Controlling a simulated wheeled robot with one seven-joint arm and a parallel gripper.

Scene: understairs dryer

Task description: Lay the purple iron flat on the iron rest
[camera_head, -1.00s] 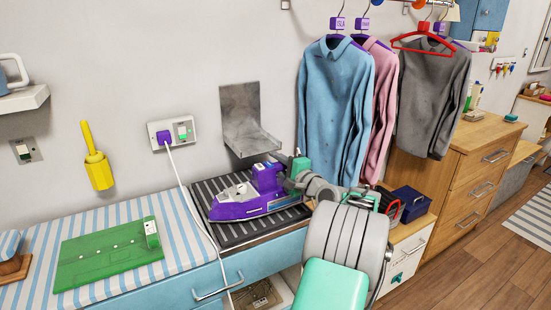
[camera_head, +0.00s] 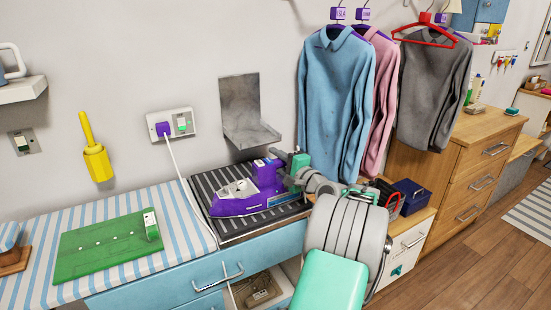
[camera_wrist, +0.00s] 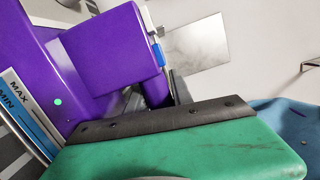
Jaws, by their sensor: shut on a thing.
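The purple iron (camera_head: 245,192) is over the dark ribbed iron rest (camera_head: 203,190), its sole roughly level and its pointed end to the left. It looks very low over the ribs or on them; I cannot tell if the sole touches. My gripper (camera_head: 289,170) is shut on the iron at its right end, by the handle. In the wrist view the purple iron (camera_wrist: 110,52) fills the upper left, with its MIN/MAX water window. One green finger with a black pad shows beneath it; the other finger is hidden.
A white cord runs from the wall socket (camera_head: 171,124) down beside the rest. A metal wall bracket (camera_head: 245,112) hangs behind. Left is a striped board (camera_head: 185,215) with a green mat (camera_head: 105,247). Shirts (camera_head: 335,100) hang close behind my arm; a blue box (camera_head: 411,197) stands right.

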